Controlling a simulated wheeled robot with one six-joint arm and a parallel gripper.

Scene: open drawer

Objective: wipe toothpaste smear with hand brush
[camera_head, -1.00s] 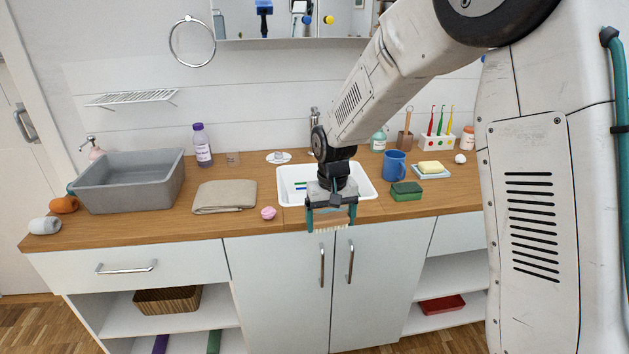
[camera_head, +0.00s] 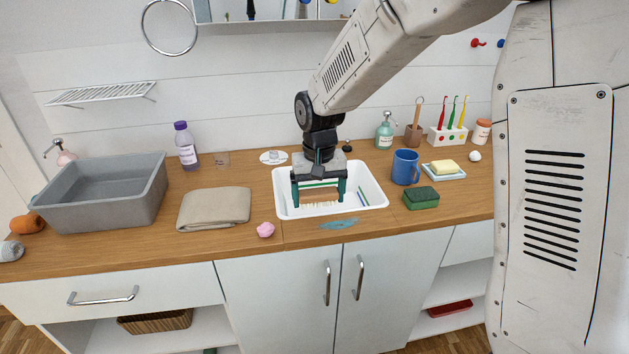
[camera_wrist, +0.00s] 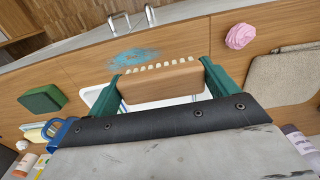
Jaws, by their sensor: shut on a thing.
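The toothpaste smear (camera_head: 339,224) is a blue patch on the wooden counter, between the white sink and the front edge. It also shows in the wrist view (camera_wrist: 134,55). My gripper (camera_head: 319,199) is over the white sink, its green fingers shut on the hand brush (camera_head: 320,196). In the wrist view the brush (camera_wrist: 162,85) has a wooden block with a row of pale bristles. It is held between both fingertips (camera_wrist: 160,84). The bristles point towards the smear but look apart from it.
The white sink (camera_head: 377,198) is set in the counter. A green sponge (camera_head: 421,198) and blue mug (camera_head: 405,167) are to the right. A pink item (camera_head: 265,230) and folded towel (camera_head: 214,208) are to the left. The counter around the smear is clear.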

